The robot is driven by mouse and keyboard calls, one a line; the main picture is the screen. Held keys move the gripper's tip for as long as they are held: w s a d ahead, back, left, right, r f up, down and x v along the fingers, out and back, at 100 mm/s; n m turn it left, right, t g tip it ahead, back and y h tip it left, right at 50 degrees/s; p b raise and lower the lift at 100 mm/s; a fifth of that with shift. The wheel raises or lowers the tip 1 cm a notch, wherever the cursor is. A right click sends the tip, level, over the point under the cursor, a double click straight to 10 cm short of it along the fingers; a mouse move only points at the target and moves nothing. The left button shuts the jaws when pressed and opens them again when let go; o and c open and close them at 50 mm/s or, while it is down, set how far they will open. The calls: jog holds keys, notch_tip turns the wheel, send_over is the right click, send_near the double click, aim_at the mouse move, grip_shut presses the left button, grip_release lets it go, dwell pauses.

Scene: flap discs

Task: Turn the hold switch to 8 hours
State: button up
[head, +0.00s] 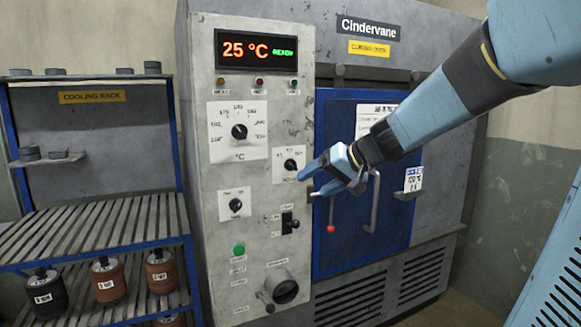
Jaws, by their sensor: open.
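A small black rotary knob (290,164) on a white scale plate sits at the right edge of the grey control panel (210,270). It looks like the hold switch, but its lettering is too small to read and I cannot tell its setting. My gripper (309,184) is open and empty, just right of and below this knob in the picture. Its fingers point left towards the panel. I cannot tell the depth gap to the knob; no contact is clear.
A larger temperature dial (239,131), a lower knob (236,205), a black toggle (289,222) and a green button (239,249) share the panel. The display (257,49) reads 25 °C, READY. The blue oven door (335,245) and its handle (374,200) lie behind my arm. A cooling rack (95,245) stands left.

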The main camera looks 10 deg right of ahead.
jog(key=w+d+t, duration=0.2)
jog(key=w, duration=0.5)
jog(key=m+t, duration=0.3)
send_near(295, 166)
jog(key=x, duration=0.8)
jog(key=shift+w+a, duration=0.2)
jog(key=shift+w, duration=0.1)
jog(key=c, duration=1.1)
jog(key=shift+o, duration=0.2)
